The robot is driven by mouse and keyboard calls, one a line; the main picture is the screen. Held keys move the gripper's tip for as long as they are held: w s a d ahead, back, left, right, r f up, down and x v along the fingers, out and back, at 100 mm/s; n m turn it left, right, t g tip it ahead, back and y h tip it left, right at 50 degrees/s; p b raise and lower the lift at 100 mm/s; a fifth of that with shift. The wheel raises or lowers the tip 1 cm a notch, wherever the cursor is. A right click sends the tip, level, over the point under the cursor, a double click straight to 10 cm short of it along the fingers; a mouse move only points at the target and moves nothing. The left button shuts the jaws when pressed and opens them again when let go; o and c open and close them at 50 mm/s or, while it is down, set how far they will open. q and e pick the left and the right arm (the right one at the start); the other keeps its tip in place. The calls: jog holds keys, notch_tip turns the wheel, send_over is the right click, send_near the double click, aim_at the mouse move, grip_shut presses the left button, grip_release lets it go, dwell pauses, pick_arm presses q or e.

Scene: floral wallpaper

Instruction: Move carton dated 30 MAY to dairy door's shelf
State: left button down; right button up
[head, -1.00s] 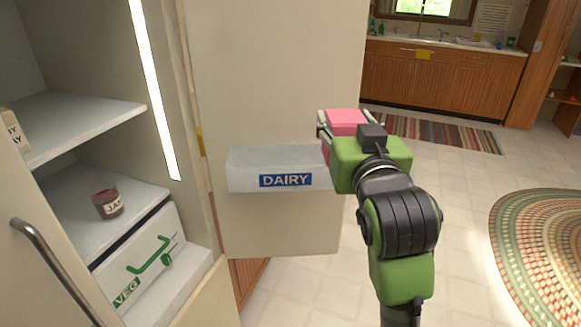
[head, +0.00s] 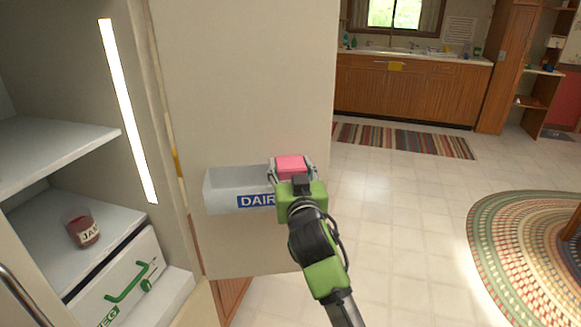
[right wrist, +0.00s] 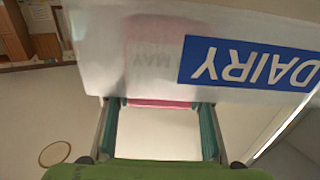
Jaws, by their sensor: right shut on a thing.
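The dairy shelf (head: 222,198) is a translucent bin with a blue DAIRY label on the open fridge door. My right gripper (head: 292,170) is shut on a carton with a pink top (head: 290,163), at the bin's right end. The day number is not readable. Whether the carton touches the bin floor is hidden. My left gripper is not in view.
The open fridge at left holds a jam jar (head: 82,230) on a shelf above a VEG drawer (head: 125,285). The bin's left part looks empty. Open floor (head: 400,200) with rugs lies to the right.

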jog(key=shift+f, duration=0.15)
jog(key=shift+f, duration=0.2)
jog(key=o, duration=1.3)
